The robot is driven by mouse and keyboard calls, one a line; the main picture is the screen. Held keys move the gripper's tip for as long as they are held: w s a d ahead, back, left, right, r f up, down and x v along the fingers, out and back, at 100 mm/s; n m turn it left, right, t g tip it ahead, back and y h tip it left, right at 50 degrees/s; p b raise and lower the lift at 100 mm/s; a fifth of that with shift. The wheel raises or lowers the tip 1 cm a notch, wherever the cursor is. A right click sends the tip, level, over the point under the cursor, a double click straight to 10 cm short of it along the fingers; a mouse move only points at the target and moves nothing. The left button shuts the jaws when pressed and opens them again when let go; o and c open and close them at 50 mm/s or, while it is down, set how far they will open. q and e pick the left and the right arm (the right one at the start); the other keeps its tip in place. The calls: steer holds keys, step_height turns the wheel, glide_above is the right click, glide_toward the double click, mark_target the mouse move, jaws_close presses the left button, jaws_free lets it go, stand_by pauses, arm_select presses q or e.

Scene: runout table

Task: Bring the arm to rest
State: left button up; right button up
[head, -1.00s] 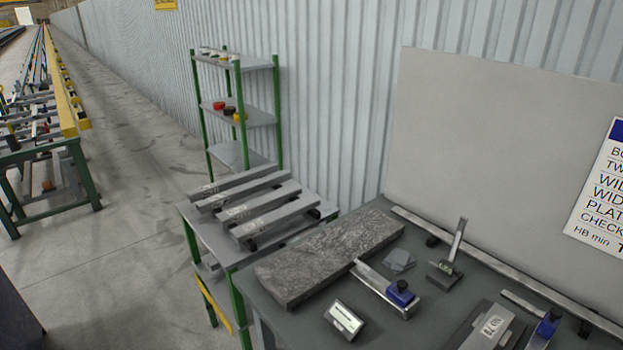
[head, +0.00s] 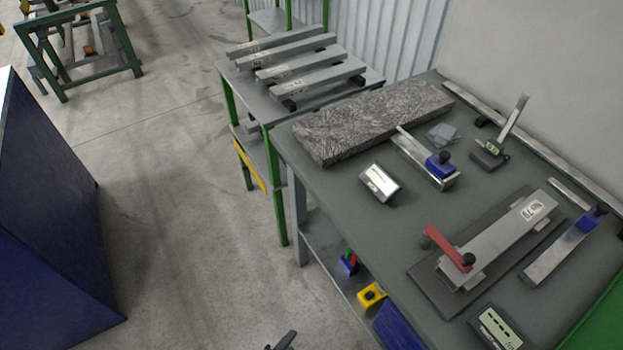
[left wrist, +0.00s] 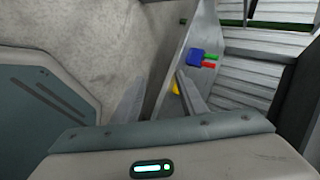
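My left gripper (left wrist: 160,95) shows in the left wrist view with its two grey fingers spread apart. Only floor and part of a shelf show between them, so it is open and empty. Beyond the fingers lie blue, red, green and yellow items on the shelf. In the head view a small dark tip (head: 284,341) shows at the bottom edge; I cannot tell which part it is. My right gripper is not in view.
The dark worktable (head: 330,195) carries a rough grey slab (head: 375,120), a red-handled fixture (head: 490,255), gauges and a small display box (head: 380,183). Its lower shelf (head: 325,255) holds a yellow block (head: 371,295). A blue cabinet (head: 50,230) stands left; floor between is clear.

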arm_select(q)
steer(key=s+a+f+n+g+y+b, duration=0.35)
steer(key=s+a+f+n, duration=0.75)
steer(key=f, duration=0.4)
steer(key=s+a+f+n+g, duration=0.1)
steer(key=s+a+f+n, duration=0.1)
steer(key=s, duration=0.3)
steer(key=s+a+f+n+g, duration=0.2)
steer(key=s+a+f+n, duration=0.1)
steer(key=s, duration=0.2)
steer(key=s+a+f+n+g+y+b, duration=0.1)
steer(key=s+a+f+n, duration=0.1)
steer(key=s, duration=0.3)
steer(key=shift+s+a+f+n, duration=0.2)
steer(key=shift+a+f+n, duration=0.2)
steer(key=shift+n, duration=0.2)
